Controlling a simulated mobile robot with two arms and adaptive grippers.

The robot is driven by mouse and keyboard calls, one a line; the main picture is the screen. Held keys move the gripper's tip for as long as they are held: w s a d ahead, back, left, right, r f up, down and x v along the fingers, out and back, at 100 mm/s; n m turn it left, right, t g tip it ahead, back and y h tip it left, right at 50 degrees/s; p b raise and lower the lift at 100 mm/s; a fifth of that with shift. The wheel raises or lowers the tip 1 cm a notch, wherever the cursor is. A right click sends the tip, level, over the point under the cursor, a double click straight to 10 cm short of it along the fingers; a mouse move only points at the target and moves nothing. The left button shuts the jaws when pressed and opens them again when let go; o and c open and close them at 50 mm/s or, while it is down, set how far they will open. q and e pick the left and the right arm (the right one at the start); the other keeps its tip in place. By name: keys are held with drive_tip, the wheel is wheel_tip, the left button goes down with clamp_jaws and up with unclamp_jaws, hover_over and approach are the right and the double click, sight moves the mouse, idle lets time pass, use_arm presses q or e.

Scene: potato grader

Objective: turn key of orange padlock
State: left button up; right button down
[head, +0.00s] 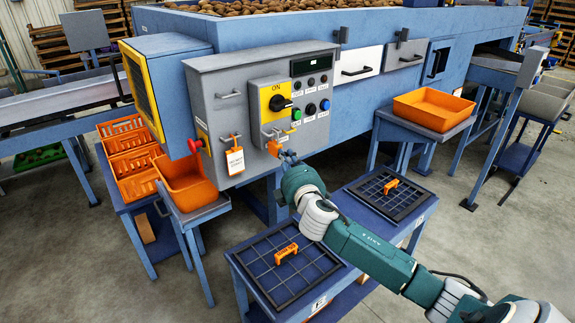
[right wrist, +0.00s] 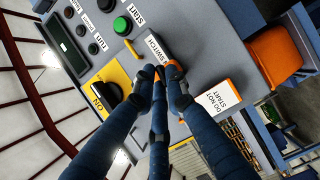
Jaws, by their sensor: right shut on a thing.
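The orange padlock (head: 273,148) hangs on the grey control panel, just below the yellow plate of the black ON switch (head: 279,103). My right gripper (head: 288,158) is at the lower right of the padlock. In the right wrist view its fingertips (right wrist: 162,75) are closed together in front of the padlock, on a small thing there. That thing looks to be the padlock's key, but the fingers hide it, so its angle cannot be told. Much of the padlock is also hidden there. My left gripper is not in view.
A white tag (head: 235,161) on an orange clip hangs left of the padlock; it reads DO NOT START in the right wrist view (right wrist: 217,103). A green button (head: 296,114) sits close by. Below stand blue tables with gridded tops (head: 262,283). A red knob (head: 194,146) sticks out at left.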

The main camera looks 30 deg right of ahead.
drive_tip(key=shift+a+f+n+t+b, duration=0.1)
drive_tip(key=shift+n+t+b, duration=0.3)
drive_tip(key=shift+n+b, duration=0.35)
drive_tip(key=c, duration=1.7)
unclamp_jaws()
drive_tip(key=shift+c, duration=0.2)
drive_tip(key=shift+s, duration=0.1)
drive_tip(key=v, duration=1.2)
drive_tip(key=shift+a, duration=0.15)
